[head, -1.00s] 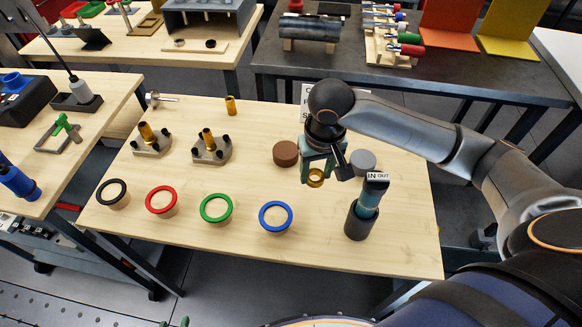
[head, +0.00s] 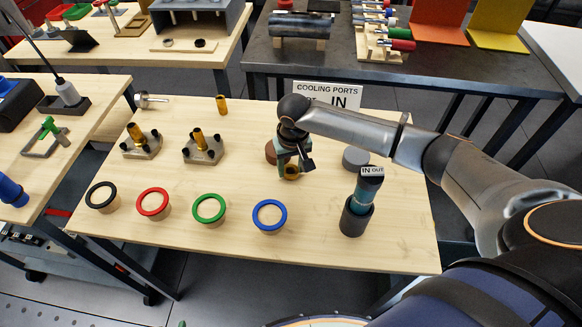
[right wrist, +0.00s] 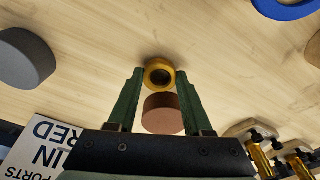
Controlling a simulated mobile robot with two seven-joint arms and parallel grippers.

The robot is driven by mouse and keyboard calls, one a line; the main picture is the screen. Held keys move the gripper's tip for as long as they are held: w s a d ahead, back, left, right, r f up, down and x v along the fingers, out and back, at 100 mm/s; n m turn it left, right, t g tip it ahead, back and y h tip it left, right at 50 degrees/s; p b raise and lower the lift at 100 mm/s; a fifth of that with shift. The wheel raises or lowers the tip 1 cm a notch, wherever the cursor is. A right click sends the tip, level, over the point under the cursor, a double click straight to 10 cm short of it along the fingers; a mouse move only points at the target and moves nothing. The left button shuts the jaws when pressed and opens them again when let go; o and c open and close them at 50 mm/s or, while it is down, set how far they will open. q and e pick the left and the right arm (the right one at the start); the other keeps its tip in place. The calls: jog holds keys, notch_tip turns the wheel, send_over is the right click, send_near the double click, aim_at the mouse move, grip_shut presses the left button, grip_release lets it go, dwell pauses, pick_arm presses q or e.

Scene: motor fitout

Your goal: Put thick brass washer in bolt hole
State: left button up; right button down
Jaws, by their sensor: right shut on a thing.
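The thick brass washer (head: 291,174) is a short gold ring held above the wooden table. My right gripper (head: 290,168) is shut on it, and the washer also shows between the green fingertips in the right wrist view (right wrist: 159,74). Two grey plates, one at the left (head: 141,147) and one nearer the middle (head: 203,152), each carry an upright brass tube and several black bolts. They stand left of the gripper, well apart from it. I cannot make out an empty bolt hole. My left gripper is out of view.
A brown disc (right wrist: 162,114) sits close to the gripper, partly hidden in the head view. A grey disc (head: 355,158) and a dark cup with the "IN OUT" piece (head: 356,218) stand right. Black, red, green and blue rings (head: 270,229) line the front. A sign (head: 345,95) stands behind.

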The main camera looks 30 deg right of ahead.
jog(key=shift+f, duration=0.2)
jog(key=shift+c, duration=1.6)
grip_release()
